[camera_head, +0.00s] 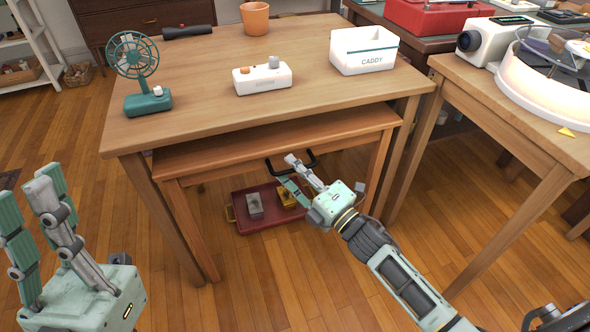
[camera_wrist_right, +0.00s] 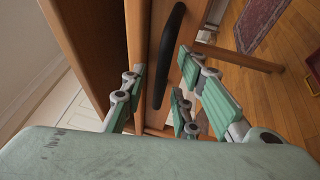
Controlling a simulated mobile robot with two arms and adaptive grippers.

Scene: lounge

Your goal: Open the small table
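The small wooden table (camera_head: 230,150) is nested under a larger table, with its front edge showing below the larger top. A black bar handle (camera_head: 307,164) is on its front; it also shows in the right wrist view (camera_wrist_right: 170,50). My right gripper (camera_head: 288,169) is at the handle. In the wrist view its fingers are spread, with the handle between them; I cannot tell whether any finger touches it. My left gripper (camera_head: 36,200) is at the lower left, open and empty, away from the tables.
The larger table (camera_head: 205,70) carries a teal fan (camera_head: 148,103), a white switch box (camera_head: 262,79), a caddy (camera_head: 364,52) and an orange cup (camera_head: 255,18). A red tray (camera_head: 265,225) sits on the floor beneath. Another table (camera_head: 500,110) stands right. Floor in front is clear.

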